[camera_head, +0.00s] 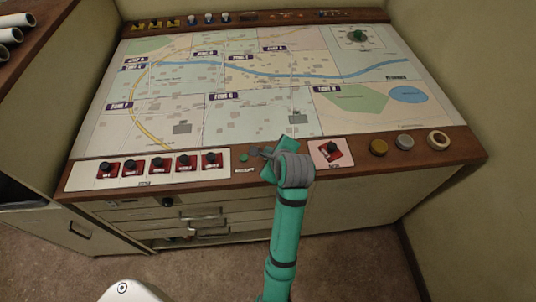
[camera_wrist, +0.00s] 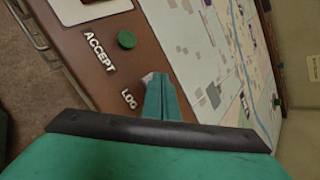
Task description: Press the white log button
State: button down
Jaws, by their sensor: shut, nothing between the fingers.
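The white log button (camera_wrist: 147,78) shows in the wrist view just beside the tips of my gripper (camera_wrist: 161,78), above the LOG label (camera_wrist: 129,99). My fingers cover part of it, and I cannot tell if they touch it. My gripper is shut and empty, low over the wooden front strip of the console. In the head view my gripper (camera_head: 258,152) is near the front edge of the map, and the log button is hidden behind it.
A green button (camera_wrist: 127,40) with the label ACCEPT (camera_wrist: 100,53) is close by on the strip. A white panel of red switches (camera_head: 150,168) is at the left. A single red switch (camera_head: 331,150) and several round knobs (camera_head: 404,142) are at the right.

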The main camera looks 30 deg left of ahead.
jog(key=shift+w+f, duration=0.1)
jog(key=shift+f, duration=0.15)
dwell(0.4)
jog(key=shift+r, duration=0.8)
notch_tip(320, 180, up, 2)
jog(key=shift+w, duration=0.1)
jog(key=shift+r, duration=1.5)
jog(key=shift+r, duration=0.1)
